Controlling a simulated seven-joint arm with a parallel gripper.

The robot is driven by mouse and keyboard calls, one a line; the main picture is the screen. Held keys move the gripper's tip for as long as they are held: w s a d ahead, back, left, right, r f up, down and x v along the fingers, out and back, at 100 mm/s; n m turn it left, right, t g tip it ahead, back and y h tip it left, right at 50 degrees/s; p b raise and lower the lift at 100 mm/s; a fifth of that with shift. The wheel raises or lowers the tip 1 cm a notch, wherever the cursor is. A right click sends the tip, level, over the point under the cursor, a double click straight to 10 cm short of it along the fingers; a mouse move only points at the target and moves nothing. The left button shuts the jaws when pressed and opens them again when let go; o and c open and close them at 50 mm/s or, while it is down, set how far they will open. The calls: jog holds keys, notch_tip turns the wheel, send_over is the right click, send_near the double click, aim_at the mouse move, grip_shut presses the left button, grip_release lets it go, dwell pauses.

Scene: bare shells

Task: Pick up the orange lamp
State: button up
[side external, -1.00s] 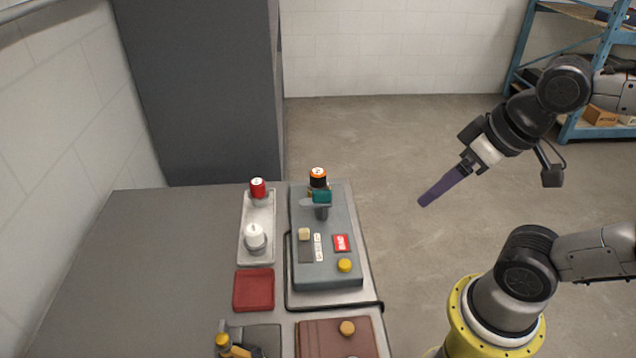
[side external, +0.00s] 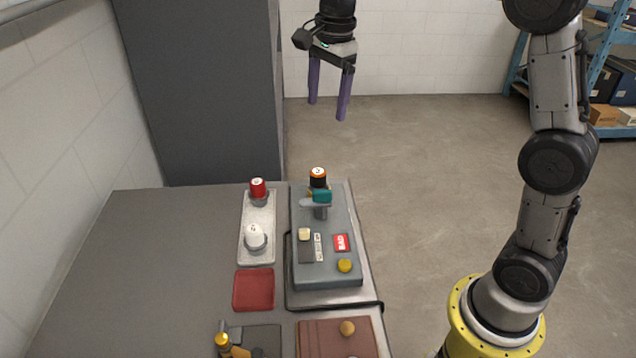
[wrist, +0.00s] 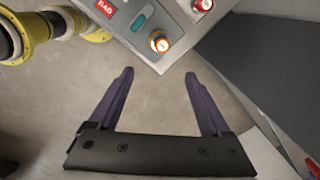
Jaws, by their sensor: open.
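The orange lamp (side external: 318,177) has an orange top with a pale centre and a dark body. It stands upright at the far end of the grey-blue panel (side external: 328,270), just behind a teal-topped part (side external: 321,198). The lamp also shows at the top middle of the wrist view (wrist: 160,43), beyond my fingertips. My gripper (side external: 327,110) is open and empty, with its two purple fingers pointing down. It is high above the table, apart from the lamp. In the wrist view, my gripper (wrist: 158,75) has clear space between its fingers, with floor behind.
A red-topped lamp (side external: 258,187) and a white one (side external: 255,237) stand on a pale tray (side external: 258,216) left of the panel. A yellow knob (side external: 345,265) and a red label (side external: 341,242) are on the panel. A tall dark cabinet (side external: 200,90) stands behind the table.

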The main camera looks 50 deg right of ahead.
send_over(318, 171)
notch_tip(318, 171, down, 4)
jog(key=shift+g, duration=0.6)
jog(key=f, duration=0.9)
jog(key=shift+d+f, duration=0.1)
jog(key=shift+d, duration=0.15)
jog(key=shift+a+f, duration=0.15)
jog(key=shift+f, duration=1.45)
jog(key=shift+a+f, duration=0.1)
jog(key=shift+f, duration=1.45)
grip_shut()
